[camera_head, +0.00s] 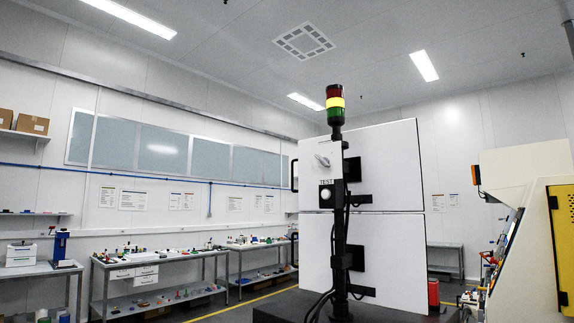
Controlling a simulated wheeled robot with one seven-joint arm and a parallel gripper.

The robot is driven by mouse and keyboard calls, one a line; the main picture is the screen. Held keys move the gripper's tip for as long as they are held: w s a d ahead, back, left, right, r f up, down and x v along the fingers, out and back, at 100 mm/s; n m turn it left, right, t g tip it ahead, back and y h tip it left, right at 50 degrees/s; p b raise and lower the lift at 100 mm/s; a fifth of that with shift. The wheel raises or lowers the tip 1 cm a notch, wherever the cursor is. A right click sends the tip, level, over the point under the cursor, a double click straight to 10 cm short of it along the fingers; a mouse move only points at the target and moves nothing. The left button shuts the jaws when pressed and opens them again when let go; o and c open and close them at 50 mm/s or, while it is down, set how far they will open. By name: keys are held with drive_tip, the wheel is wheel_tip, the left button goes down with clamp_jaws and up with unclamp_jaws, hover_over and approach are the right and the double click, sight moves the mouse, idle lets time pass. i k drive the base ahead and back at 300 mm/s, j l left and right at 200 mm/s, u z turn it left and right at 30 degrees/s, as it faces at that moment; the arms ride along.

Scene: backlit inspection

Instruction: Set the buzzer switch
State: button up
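A white switch box (320,166) is mounted on the left of a black pole (340,240), in front of a large white cabinet. A grey rotary knob (322,161) sits on its face, its handle tilted. Below it is a black plate labelled TEST with a round white button (326,194). A stack light (336,105) with red, yellow and green sections tops the pole; the yellow section looks brightest. No switch in view reads as a buzzer switch by its label. My gripper is not in view.
The white cabinet (390,170) stands close behind the pole, with black cables hanging at the pole's base. Workbenches (150,262) with small items line the left wall. A beige machine with a yellow panel (564,232) stands at right. Floor shows between the benches and the cabinet.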

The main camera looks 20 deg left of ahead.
sight(325, 160)
drive_tip(key=i+j, duration=0.7)
drive_tip(key=i, duration=0.15)
